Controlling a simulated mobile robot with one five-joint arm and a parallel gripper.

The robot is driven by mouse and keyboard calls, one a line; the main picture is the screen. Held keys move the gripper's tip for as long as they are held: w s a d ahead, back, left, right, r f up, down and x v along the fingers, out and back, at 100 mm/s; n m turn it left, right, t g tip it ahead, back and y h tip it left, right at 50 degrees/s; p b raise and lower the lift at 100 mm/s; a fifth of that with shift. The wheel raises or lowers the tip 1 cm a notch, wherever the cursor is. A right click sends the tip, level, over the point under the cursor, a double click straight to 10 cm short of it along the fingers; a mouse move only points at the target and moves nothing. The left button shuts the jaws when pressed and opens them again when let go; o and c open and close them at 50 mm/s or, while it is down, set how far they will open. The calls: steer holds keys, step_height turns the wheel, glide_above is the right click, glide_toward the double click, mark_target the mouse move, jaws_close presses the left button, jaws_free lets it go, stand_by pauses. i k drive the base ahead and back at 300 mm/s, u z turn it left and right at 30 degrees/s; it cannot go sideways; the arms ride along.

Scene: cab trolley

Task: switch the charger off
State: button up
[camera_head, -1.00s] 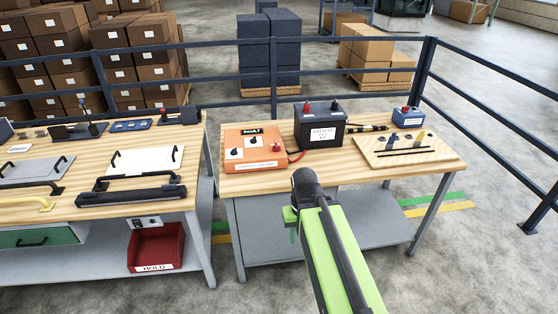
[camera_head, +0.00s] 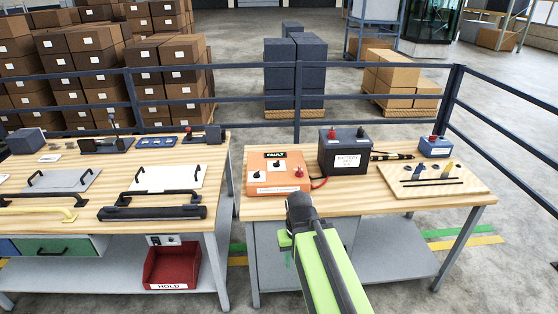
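The charger is an orange box (camera_head: 278,172) at the left end of the right-hand workbench. Its top has a dark display that seems to read FAULT, black knobs on white plates and a red knob or terminal at the right. A white label is on its front. A dark grey battery (camera_head: 345,152) with a red and a dark terminal stands just right of it, and a red cable shows between them. My green and black arm reaches up from the bottom, its dark end in front of the bench edge, apart from the charger.
The right bench (camera_head: 455,203) also holds a small blue box (camera_head: 436,149) and a wooden board (camera_head: 470,184) with small parts. The left bench (camera_head: 60,230) carries handles, plates and switches. A blue railing (camera_head: 235,101) runs behind. A gap separates the benches.

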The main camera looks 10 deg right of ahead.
mark_target(299, 173)
steer(key=u, duration=0.7)
steer(key=i, duration=1.5)
steer(key=u, duration=0.3)
